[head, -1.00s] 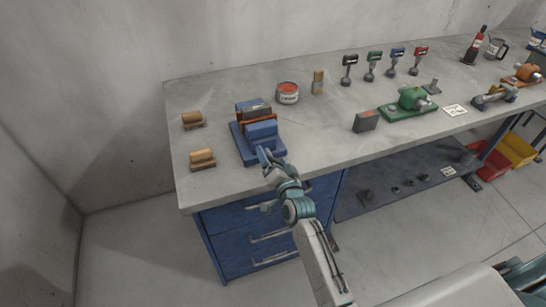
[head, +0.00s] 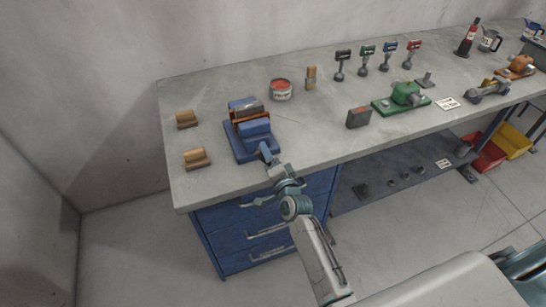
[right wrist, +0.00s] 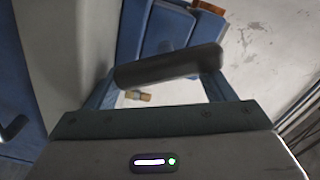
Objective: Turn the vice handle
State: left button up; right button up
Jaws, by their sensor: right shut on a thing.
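The blue vice (head: 240,147) with orange-brown parts between its blocks stands near the left front of the bench. My right gripper (head: 266,154) is at the vice's front right side, by the bench's front edge. In the right wrist view, the dark rounded bar of the vice handle (right wrist: 168,66) lies across between the two fingers of my right gripper (right wrist: 160,82), which is shut on it. Blue vice parts (right wrist: 165,25) show just beyond the handle. In the head view the handle is hidden or too small to make out. My left gripper is not in view.
Two wooden blocks (head: 196,158) (head: 186,119) lie left of the vice. A red-topped tin (head: 281,90) stands behind it to the right. A green machine (head: 404,96) and a grey block (head: 359,118) are further right. The bench top between is clear.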

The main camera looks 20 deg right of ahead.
jog(key=shift+a, duration=0.25)
dwell(0.6)
